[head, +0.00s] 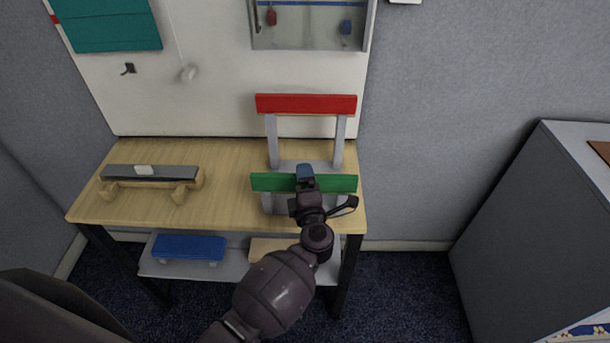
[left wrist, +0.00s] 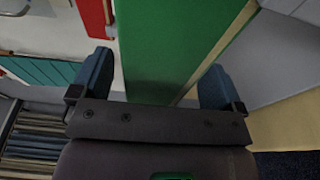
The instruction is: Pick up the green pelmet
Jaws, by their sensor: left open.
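The green pelmet (head: 335,184) is a long board lying level across the lower front of a grey stand on the wooden table, in the head view. In the left wrist view the green pelmet (left wrist: 175,45) runs up between the two blue fingertips. My left gripper (head: 305,172) is open at the middle of the pelmet, with one finger on each side of it and gaps showing in the wrist view. The gripper and wrist hide a small middle part of the pelmet. My right gripper is not in view.
A red board (head: 306,104) sits higher on the grey stand (head: 272,140), behind the green one. A grey bar on wooden supports (head: 150,172) stands at the table's left. A blue board (head: 190,247) lies on the lower shelf. The table's middle is clear.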

